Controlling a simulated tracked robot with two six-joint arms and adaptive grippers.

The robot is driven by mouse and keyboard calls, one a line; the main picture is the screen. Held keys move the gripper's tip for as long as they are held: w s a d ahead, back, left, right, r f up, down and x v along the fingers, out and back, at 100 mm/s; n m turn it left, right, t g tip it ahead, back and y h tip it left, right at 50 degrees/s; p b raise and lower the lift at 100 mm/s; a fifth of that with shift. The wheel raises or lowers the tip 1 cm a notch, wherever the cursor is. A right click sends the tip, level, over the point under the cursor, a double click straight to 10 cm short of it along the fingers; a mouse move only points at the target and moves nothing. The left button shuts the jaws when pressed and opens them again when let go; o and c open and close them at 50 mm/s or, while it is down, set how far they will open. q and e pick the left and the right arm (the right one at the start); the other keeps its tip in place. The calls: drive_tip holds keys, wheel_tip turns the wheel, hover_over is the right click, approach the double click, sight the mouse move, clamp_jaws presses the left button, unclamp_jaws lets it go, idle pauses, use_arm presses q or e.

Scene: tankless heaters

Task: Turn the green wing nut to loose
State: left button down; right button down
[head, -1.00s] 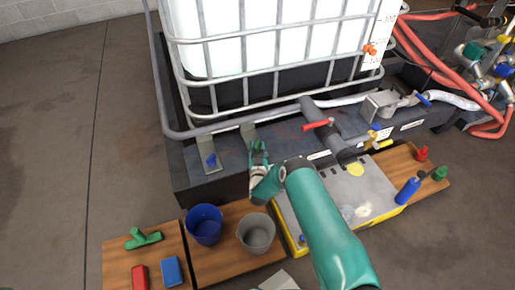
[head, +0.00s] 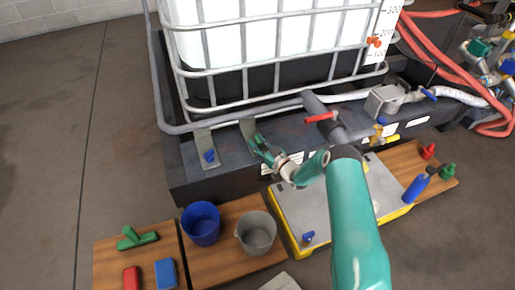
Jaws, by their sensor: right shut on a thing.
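The green wing nut (head: 259,139) sits on a grey metal bracket (head: 247,128) on the dark base under the white tank. It is small and mostly hidden by my right gripper (head: 266,148). The right gripper is shut on the green wing nut, with its teal arm reaching in from the lower right. The angle of the nut's wings is hard to tell. My left gripper is not in view.
A blue wing nut (head: 209,155) is on the bracket to the left. A red-handled valve pipe (head: 322,117) rises close to the right of the gripper. Below stand a blue bucket (head: 201,222), a grey bucket (head: 257,233) and a yellow-edged grey case (head: 290,207).

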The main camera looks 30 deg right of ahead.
drive_tip(key=shift+n+y+b, duration=0.3)
drive_tip(key=shift+n+y, duration=0.2)
drive_tip(key=shift+y, duration=0.3)
drive_tip(key=shift+a, duration=0.1)
drive_tip(key=c, duration=0.8)
unclamp_jaws()
drive_tip(key=shift+o, duration=0.2)
drive_tip(key=shift+s, duration=0.1)
drive_tip(key=v, duration=1.1)
drive_tip(key=shift+s+d, duration=0.25)
drive_tip(key=shift+s, duration=0.05)
